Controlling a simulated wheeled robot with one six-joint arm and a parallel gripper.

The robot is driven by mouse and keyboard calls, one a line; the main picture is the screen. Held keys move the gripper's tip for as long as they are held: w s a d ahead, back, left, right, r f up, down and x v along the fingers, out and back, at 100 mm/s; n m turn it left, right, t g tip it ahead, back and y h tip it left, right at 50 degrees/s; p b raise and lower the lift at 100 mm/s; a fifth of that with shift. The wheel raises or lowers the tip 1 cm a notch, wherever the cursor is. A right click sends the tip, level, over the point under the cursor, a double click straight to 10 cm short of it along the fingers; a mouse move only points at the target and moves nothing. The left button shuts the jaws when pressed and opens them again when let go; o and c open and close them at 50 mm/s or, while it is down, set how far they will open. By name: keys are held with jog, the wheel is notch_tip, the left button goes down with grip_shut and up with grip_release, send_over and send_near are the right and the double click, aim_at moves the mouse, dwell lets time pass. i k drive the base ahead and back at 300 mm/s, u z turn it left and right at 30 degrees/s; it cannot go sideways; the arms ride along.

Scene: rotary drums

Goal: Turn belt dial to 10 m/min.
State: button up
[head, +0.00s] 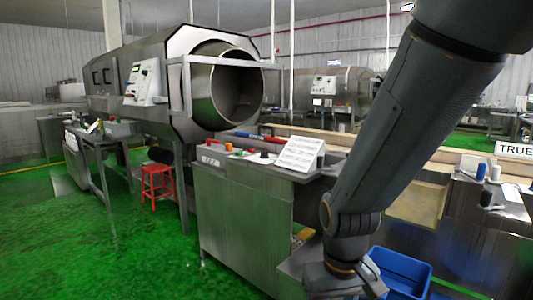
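A steel control cabinet (243,205) stands in the centre of the head view. A white sign with text (299,153) stands beside the knob. My arm comes down from the upper right, and my gripper (372,284) is low in the picture, in front of and below the cabinet top, clear of the knob. Its fingers are too dark and small to tell open from shut.
A large steel drum machine (185,85) with a round open mouth stands behind the cabinet. A red stool (157,182) is to the left. A blue crate (400,272) lies at lower right near my gripper. The green floor (150,255) at left front is clear.

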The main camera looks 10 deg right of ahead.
aim_at(264, 154)
jog(key=u, duration=0.15)
jog(key=i, duration=0.25)
jog(key=u, duration=0.85)
jog(key=i, duration=1.5)
jog(key=u, duration=0.15)
jog(key=i, duration=1.25)
jog(key=z, duration=1.35)
jog(key=i, duration=0.9)
jog(key=z, duration=0.9)
